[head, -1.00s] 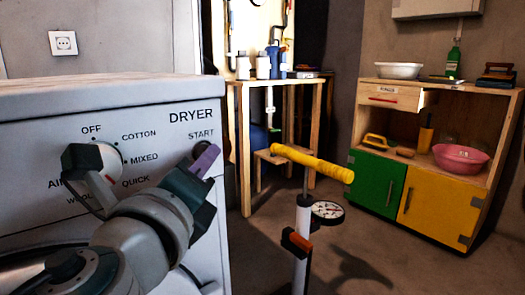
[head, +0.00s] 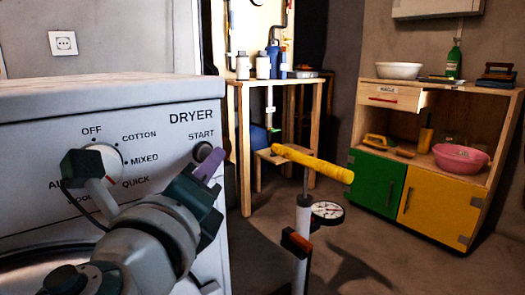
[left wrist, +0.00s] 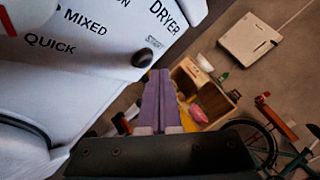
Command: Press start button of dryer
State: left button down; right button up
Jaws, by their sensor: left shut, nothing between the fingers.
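The white dryer (head: 60,115) fills the left of the head view. Its round black start button (head: 203,151) sits under the START label near the panel's right edge. The button also shows as a dark spot in the left wrist view (left wrist: 143,57). My left gripper (head: 208,164) has its purple fingers shut and empty. In the head view the fingertips overlap the button's lower edge. In the left wrist view the fingertips (left wrist: 160,74) lie just right of the button. I cannot tell whether they touch it. My right gripper is not in view.
The program dial (head: 108,160) is left of the button, partly hidden by my arm. A floor pump (head: 303,225) with a yellow handle stands to the right. A wooden workbench (head: 277,84) and a cabinet (head: 435,180) stand behind.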

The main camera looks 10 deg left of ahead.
pick_arm(q)
jog(key=shift+s+d, duration=0.75)
jog(key=shift+d, duration=0.25)
jog(key=shift+s+d, duration=0.75)
jog(key=shift+d, duration=0.2)
